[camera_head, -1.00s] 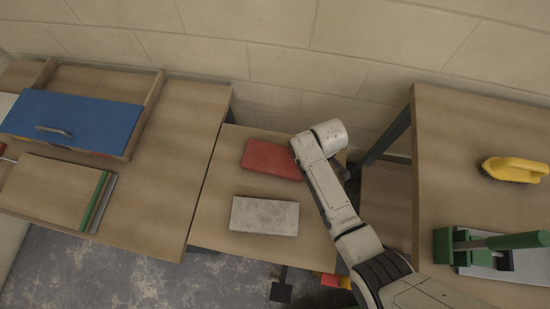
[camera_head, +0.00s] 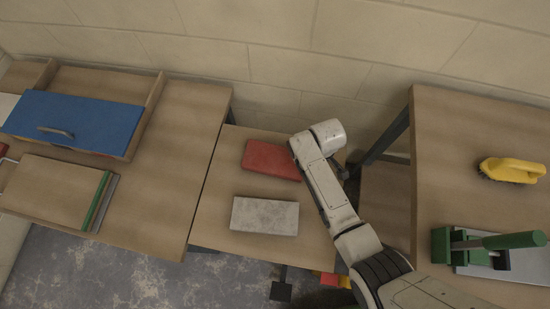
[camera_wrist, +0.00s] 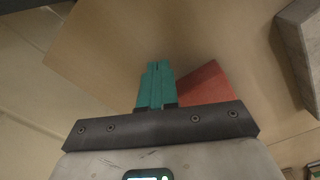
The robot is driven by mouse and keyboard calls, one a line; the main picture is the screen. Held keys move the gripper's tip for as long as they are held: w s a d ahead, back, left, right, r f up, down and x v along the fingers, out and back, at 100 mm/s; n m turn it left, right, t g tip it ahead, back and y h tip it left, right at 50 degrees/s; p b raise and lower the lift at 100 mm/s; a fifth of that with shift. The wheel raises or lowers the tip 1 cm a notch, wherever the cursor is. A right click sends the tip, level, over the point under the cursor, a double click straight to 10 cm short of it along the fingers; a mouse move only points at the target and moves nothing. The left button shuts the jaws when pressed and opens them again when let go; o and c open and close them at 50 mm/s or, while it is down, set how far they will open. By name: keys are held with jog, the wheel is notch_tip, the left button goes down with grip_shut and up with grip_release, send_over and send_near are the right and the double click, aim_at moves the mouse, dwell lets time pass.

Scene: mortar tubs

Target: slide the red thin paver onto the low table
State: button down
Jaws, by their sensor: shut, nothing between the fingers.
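The red thin paver (camera_head: 270,160) lies flat on the low table (camera_head: 222,185) in the middle of the head view, toward its back. Its right end is partly covered by my arm. In the wrist view, part of the red paver (camera_wrist: 205,84) shows just right of the teal fingers. My gripper (camera_wrist: 157,68) is shut and empty, with its fingertips close beside the paver. I cannot tell whether they touch. In the head view the fingers are hidden behind my arm.
A grey paver (camera_head: 264,216) lies on the low table in front of the red one. A higher table (camera_head: 175,160) adjoins on the left, with a blue-lidded box (camera_head: 75,122). A right table (camera_head: 470,130) holds a yellow brush (camera_head: 512,168) and a green tool (camera_head: 500,241). The wall is behind.

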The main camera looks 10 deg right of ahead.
aim_at(251, 155)
jog(key=shift+w+a+b, duration=0.5)
jog(key=shift+w+a, duration=0.3)
jog(key=shift+a, duration=1.15)
jog(key=shift+w+a+b, duration=0.5)
jog(key=shift+w+a, duration=0.35)
jog(key=shift+a, duration=1.15)
jog(key=shift+w+a+b, duration=0.5)
jog(key=shift+w+a, duration=0.3)
jog(key=shift+a, duration=1.15)
jog(key=shift+w+a+b, duration=0.5)
jog(key=shift+a+b, duration=0.2)
jog(key=shift+a, duration=0.55)
jog(key=shift+w+a+b, duration=0.55)
jog(key=shift+a+b, duration=0.1)
jog(key=shift+a, duration=0.6)
jog(key=shift+w+a+b, duration=0.5)
jog(key=shift+a+b, duration=0.2)
jog(key=shift+a, duration=0.55)
jog(key=shift+w+a+b, duration=0.3)
jog(key=shift+a+b, duration=0.25)
jog(key=shift+a, duration=0.2)
jog(key=shift+w+a+b, duration=0.35)
jog(key=shift+a+b, duration=0.2)
jog(key=shift+a, duration=0.25)
jog(key=shift+w+a+b, duration=0.3)
jog(key=shift+a+b, duration=0.25)
jog(key=shift+a, duration=0.2)
